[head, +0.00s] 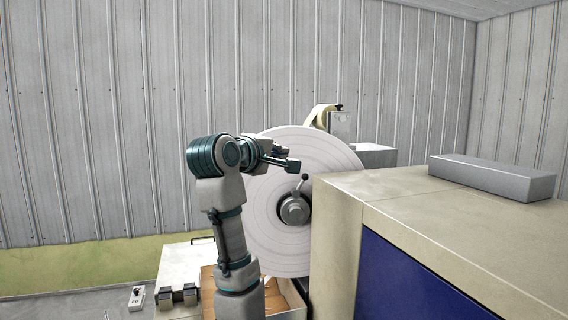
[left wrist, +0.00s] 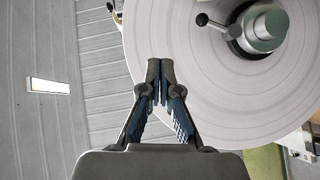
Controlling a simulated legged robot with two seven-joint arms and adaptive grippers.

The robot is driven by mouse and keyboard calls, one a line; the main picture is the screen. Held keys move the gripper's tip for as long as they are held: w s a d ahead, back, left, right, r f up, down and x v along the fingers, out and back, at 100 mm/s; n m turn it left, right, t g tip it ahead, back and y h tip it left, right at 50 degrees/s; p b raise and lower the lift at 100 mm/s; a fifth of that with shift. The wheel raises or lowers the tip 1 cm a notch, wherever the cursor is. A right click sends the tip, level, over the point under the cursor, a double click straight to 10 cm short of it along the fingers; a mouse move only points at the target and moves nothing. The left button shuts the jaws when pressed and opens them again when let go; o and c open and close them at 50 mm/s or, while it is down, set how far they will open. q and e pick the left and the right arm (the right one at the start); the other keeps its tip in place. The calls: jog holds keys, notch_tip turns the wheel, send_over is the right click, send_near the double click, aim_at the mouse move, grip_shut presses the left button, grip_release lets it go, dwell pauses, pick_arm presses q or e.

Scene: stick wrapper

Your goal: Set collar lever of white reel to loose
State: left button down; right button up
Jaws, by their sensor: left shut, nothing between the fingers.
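The white reel (head: 265,232) stands upright as a large disc beside the beige machine in the head view. It also fills much of the left wrist view (left wrist: 230,85). At its centre is a grey collar (head: 294,209) with a short lever (head: 303,183) ending in a dark ball, pointing up and slightly right. In the left wrist view the lever (left wrist: 212,24) points left from the collar (left wrist: 262,27). My left gripper (head: 294,165) is in front of the reel, above and slightly left of the lever, apart from it. Its fingertips (left wrist: 160,66) are together and empty. My right gripper is not in view.
The beige machine (head: 400,190) with a blue panel (head: 410,285) fills the right side, with a grey block (head: 492,177) on top. A yellowish roll (head: 319,117) is behind the reel. Free space lies left of my arm.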

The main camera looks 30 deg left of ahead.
pick_arm(q)
jog(key=shift+s+d+r+b, duration=0.2)
jog(key=shift+s+r, duration=0.15)
jog(key=shift+s, duration=0.2)
jog(key=shift+s+d+r+b, duration=0.2)
jog(key=shift+s+r, duration=0.15)
jog(key=shift+s, duration=0.2)
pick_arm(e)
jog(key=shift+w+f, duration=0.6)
